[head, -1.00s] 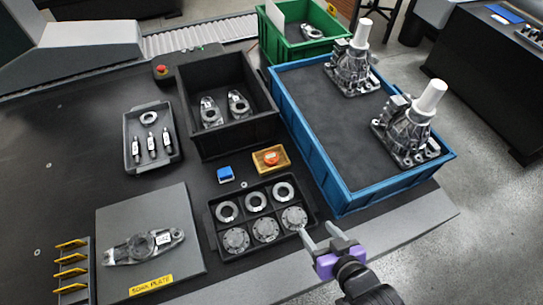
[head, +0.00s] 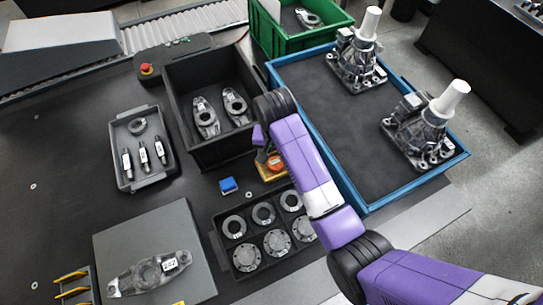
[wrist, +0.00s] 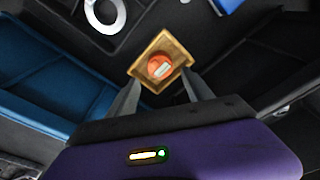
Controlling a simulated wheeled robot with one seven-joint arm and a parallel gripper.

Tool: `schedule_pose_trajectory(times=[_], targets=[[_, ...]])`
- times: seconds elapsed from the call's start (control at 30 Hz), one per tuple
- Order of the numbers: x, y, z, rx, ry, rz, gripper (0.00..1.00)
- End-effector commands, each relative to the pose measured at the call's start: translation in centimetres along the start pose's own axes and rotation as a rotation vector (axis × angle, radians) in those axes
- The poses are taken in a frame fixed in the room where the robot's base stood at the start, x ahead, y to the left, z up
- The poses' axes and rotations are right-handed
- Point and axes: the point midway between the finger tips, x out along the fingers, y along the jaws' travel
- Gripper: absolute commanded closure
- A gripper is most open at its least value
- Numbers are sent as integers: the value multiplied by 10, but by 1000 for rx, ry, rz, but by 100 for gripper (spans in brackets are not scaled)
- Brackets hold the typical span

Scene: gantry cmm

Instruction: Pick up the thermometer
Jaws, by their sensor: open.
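The likely thermometer is a round orange piece with a small white label or display (wrist: 159,67). It sits in a small yellow tray (wrist: 181,51) in the wrist view. In the head view the orange piece (head: 275,163) shows just below my wrist, partly covered by my arm. My gripper (wrist: 158,88) is open and empty. Its two fingers point down toward the yellow tray, one to each side of its near corner, with the orange piece just ahead of the fingertips. I cannot tell the height gap. In the head view the fingers are hidden behind my arm.
A black bin (head: 178,110) with two metal parts stands behind the yellow tray. A blue crate (head: 372,207) with two castings lies to the right. A black tray (head: 220,246) of rings and discs is in front. A small blue block (head: 228,186) lies left.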

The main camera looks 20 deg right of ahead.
Motion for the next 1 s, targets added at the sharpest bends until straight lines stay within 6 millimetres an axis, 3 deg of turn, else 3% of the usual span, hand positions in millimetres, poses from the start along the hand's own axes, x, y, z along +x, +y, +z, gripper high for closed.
schedule_pose_trajectory(times=[0.6,0.9,0.93,1.0], targets=[[68,1,-3,1,-4,2,41],[74,1,-3,1,-2,1,41],[74,1,-3,1,-2,1,43],[74,1,-3,0,-2,1,56]])
